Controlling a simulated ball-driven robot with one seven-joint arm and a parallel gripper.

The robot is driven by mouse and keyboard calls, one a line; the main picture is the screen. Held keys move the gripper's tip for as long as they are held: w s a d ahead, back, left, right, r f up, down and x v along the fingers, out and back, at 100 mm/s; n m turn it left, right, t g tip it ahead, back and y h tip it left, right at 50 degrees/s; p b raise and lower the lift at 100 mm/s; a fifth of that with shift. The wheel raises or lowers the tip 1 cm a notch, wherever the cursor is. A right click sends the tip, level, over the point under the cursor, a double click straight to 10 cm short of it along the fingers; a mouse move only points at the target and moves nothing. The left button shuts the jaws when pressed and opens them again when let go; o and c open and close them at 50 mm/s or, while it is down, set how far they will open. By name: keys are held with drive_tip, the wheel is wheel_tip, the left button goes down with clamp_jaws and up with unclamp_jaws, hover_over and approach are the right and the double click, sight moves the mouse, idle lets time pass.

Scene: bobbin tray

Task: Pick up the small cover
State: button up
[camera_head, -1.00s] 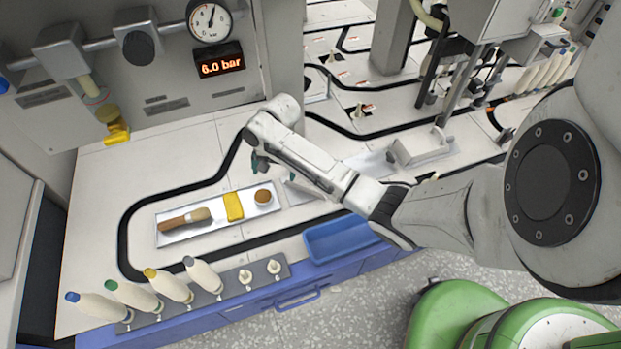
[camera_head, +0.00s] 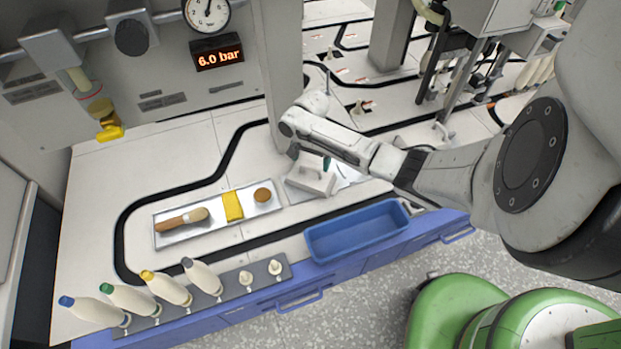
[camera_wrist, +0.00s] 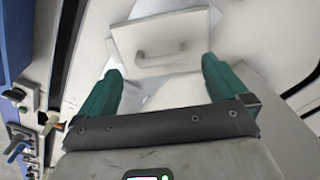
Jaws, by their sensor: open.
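A small pale grey cover (camera_head: 311,180) with a raised handle lies on the bench, right of the metal tray. In the wrist view the cover (camera_wrist: 150,42) is just ahead of my fingertips, with its handle roughly centred between them. My gripper (camera_head: 310,159) is at the cover's far side in the head view, partly hidden by my own wrist. In the wrist view my gripper (camera_wrist: 162,74) is open, its two green fingers wide apart with nothing between them. I cannot tell the exact height of the fingers above the cover.
A metal tray (camera_head: 212,223) holds a brush (camera_head: 183,220), a yellow block (camera_head: 233,205) and a round brown item (camera_head: 262,195). An empty blue bin (camera_head: 356,236) sits at the bench's front edge. Several bobbins stand at front left. Another handled cover (camera_head: 432,135) is partly behind my arm.

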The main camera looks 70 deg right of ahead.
sight(310, 169)
drive_tip(key=shift+w+d+f+b, duration=0.15)
drive_tip(key=shift+f+b, duration=0.75)
drive_tip(key=shift+f, duration=0.6)
drive_tip(key=shift+s+d+f+b, duration=0.1)
drive_tip(key=shift+f+b, duration=0.75)
drive_tip(key=shift+f, duration=0.6)
drive_tip(key=c, duration=1)
drive_tip(key=shift+w+r, duration=0.1)
